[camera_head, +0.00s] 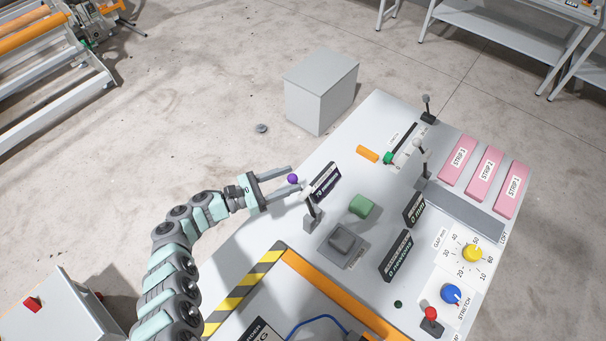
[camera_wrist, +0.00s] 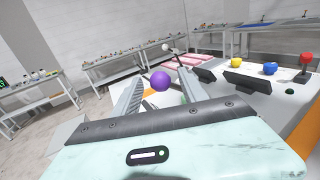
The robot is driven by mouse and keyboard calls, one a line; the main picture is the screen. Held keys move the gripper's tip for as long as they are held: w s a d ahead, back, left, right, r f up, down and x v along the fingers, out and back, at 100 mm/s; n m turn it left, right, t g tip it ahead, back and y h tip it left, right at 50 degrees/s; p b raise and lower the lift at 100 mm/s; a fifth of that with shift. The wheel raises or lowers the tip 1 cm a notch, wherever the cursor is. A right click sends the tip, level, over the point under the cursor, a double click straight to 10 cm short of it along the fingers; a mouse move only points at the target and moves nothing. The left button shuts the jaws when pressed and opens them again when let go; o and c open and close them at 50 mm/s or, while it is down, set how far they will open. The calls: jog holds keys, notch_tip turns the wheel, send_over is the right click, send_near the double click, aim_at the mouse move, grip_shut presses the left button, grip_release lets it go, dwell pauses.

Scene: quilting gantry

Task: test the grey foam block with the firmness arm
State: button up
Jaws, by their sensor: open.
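The grey foam block (camera_head: 342,241) sits on a grey square plate (camera_head: 335,256) on the white table. A lever with a purple ball knob (camera_head: 292,179) stands just behind it, rising from a dark base (camera_head: 313,222). My gripper (camera_head: 289,181) is open, with its two fingers on either side of the purple knob. The knob also shows between the fingers in the wrist view (camera_wrist: 160,81); I cannot tell whether either finger touches it. A dark display (camera_head: 326,183) stands beside the lever, its text partly unreadable.
A green block (camera_head: 362,206) lies close to the grey one. Pink strips (camera_head: 486,173) lie at the far right.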

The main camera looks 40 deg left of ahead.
jog(key=x, duration=0.5)
jog(key=shift+s, duration=0.1)
grip_shut()
dwell(0.3)
jog(key=shift+a+f, duration=0.1)
dwell(0.8)
